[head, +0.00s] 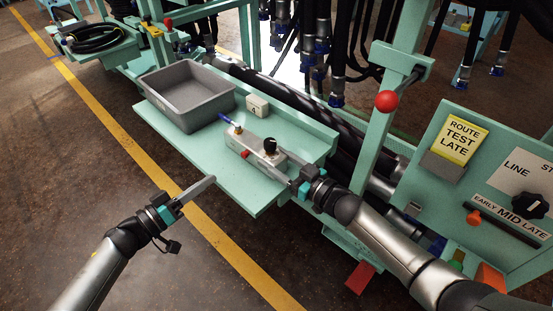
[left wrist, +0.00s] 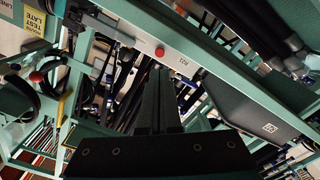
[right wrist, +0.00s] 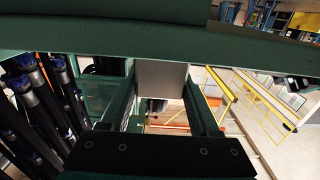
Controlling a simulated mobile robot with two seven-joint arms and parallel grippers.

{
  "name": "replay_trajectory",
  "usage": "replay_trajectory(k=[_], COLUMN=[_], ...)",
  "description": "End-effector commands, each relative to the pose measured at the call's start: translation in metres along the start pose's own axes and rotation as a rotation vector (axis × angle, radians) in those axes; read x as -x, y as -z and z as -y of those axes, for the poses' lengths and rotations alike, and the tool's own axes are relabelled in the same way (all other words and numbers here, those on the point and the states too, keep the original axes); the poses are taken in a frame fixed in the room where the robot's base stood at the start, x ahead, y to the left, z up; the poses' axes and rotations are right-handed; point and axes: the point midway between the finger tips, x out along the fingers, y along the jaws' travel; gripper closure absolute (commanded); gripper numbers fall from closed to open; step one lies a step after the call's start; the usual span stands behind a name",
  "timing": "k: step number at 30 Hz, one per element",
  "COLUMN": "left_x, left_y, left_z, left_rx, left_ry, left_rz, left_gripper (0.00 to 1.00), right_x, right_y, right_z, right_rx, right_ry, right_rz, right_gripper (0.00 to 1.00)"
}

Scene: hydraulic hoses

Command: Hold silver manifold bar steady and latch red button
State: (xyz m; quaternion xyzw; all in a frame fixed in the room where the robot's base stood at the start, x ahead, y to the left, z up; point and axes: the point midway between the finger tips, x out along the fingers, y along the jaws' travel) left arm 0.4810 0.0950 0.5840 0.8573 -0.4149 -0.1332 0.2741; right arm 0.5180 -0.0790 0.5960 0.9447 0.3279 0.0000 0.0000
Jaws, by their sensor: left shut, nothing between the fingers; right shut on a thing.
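The silver manifold bar (head: 266,152) lies on the teal shelf, with a blue-tipped fitting at its left end and a black knob on top. The red button (head: 245,154) is on its near side face. My right gripper (head: 297,182) is shut on the bar's right end; the right wrist view shows the grey bar end (right wrist: 162,80) between its fingers. My left gripper (head: 208,182) is shut and empty, in front of the shelf and apart from the bar. In the left wrist view a red round button (left wrist: 160,51) shows beyond the closed fingertips.
A grey bin (head: 187,95) stands on the shelf (head: 200,150) left of the bar. A small white block (head: 257,105) marked 4 is behind it. A red-ball lever (head: 386,101) and a control panel (head: 490,180) are at right. The shelf's near left part is bare.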

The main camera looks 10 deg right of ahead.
Motion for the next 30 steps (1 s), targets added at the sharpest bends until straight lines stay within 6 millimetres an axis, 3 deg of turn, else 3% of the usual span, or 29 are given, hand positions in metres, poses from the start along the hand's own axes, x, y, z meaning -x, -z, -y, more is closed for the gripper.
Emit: replay_trajectory(k=[7, 17, 30], left_x=[-0.007, -0.016, -0.010], left_y=[0.001, 0.016, -0.001], left_z=[0.012, 0.039, 0.003], left_rx=[-0.140, -0.606, -1.036], left_ry=[0.098, 0.411, 0.729], left_rz=[0.018, 0.057, 0.126], left_gripper=[1.00, 1.00, 1.00], right_x=[0.000, 0.000, 0.000], right_y=[-0.001, -0.001, -0.001], right_z=[0.000, 0.000, 0.000], right_rx=[0.000, 0.000, 0.000], right_ry=[0.000, 0.000, 0.000], right_rz=[0.001, 0.001, 0.001], right_gripper=[1.00, 1.00, 1.00])
